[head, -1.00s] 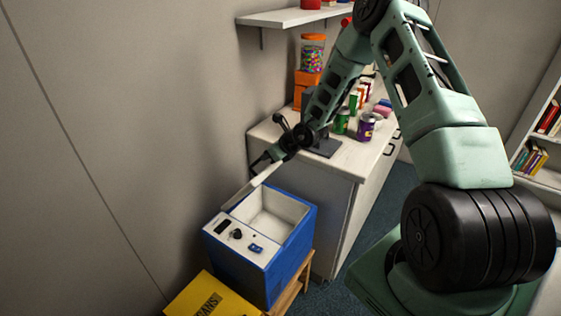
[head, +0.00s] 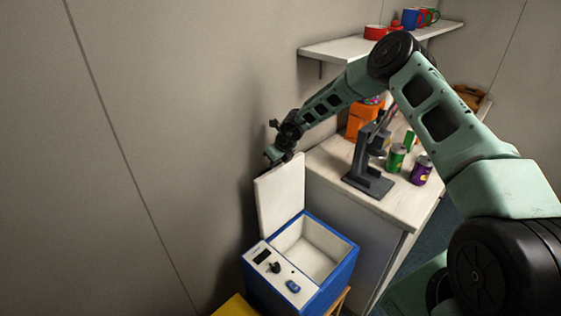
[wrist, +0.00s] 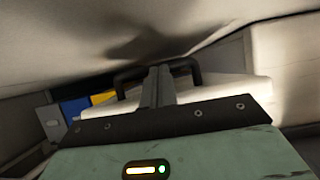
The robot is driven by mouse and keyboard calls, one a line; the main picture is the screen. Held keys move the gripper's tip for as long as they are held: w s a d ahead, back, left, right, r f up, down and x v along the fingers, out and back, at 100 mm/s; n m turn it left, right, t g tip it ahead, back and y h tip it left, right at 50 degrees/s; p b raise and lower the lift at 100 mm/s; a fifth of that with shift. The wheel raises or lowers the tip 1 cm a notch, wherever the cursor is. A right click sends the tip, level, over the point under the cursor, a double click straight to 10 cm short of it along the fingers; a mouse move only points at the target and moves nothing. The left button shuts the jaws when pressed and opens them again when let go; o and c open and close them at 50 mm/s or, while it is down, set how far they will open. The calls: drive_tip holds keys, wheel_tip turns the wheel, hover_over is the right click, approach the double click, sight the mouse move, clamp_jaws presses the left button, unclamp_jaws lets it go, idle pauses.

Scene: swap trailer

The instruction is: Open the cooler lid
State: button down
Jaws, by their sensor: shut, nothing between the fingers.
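The blue cooler (head: 345,270) stands at the lower middle of the head view, with its white inside (head: 318,245) showing empty. Its white lid (head: 281,195) is raised, standing about upright on the wall side of the opening. My gripper (head: 272,155) is at the lid's top edge, between lid and wall; whether it touches the lid is hard to tell. In the wrist view my gripper's fingers (wrist: 160,85) are together with nothing between them. A dark bar behind them and a pale panel (wrist: 235,92) also show there; I cannot tell surely what they are.
A counter (head: 330,175) right behind the cooler bears a dark microscope (head: 368,180), a green can (head: 396,160) and a purple can (head: 421,172). A wall shelf (head: 345,48) hangs above. The wall is close on the left. A yellow box (head: 236,306) sits in front.

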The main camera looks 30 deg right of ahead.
drive_tip(key=shift+w+a+f, duration=0.1)
drive_tip(key=shift+w+a, duration=0.05)
drive_tip(key=shift+w, duration=0.3)
drive_tip(key=shift+w+a+f, duration=0.1)
drive_tip(key=shift+w+a, duration=0.05)
drive_tip(key=shift+w, duration=0.25)
drive_tip(key=shift+r, duration=0.15)
